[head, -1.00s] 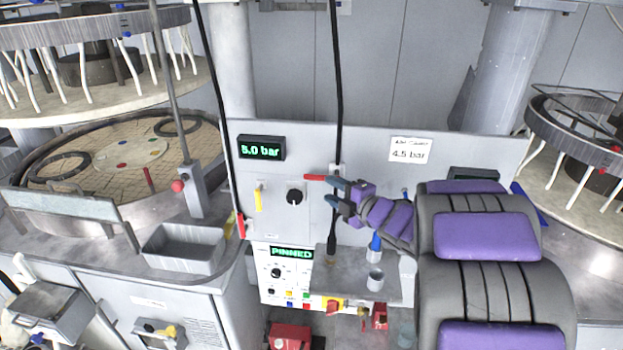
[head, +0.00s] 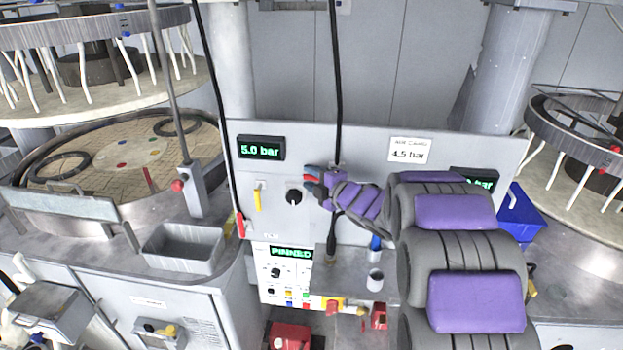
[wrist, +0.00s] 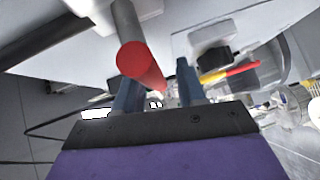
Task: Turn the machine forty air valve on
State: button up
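A lever with a red grip (head: 312,169) sticks out from the light grey panel, to the right of the black knob. In the wrist view the red grip (wrist: 141,66) and its grey shaft are large and close, overlapping my left finger. My gripper (head: 311,184) is at this lever in the head view and hides much of it. In the wrist view my gripper (wrist: 158,85) has its two blue fingers apart. I cannot tell whether the lever lies between them. No label naming machine forty is readable.
A yellow handle (head: 258,200), a red handle (head: 240,225) and the black knob (head: 294,196) are left of my gripper. A black hose (head: 337,90) hangs above it. A display (head: 261,149) reads 5.0 bar.

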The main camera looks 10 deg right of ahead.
jog(key=shift+d, duration=0.55)
jog(key=shift+c, duration=1.4)
grip_shut()
jog(key=shift+f, duration=0.1)
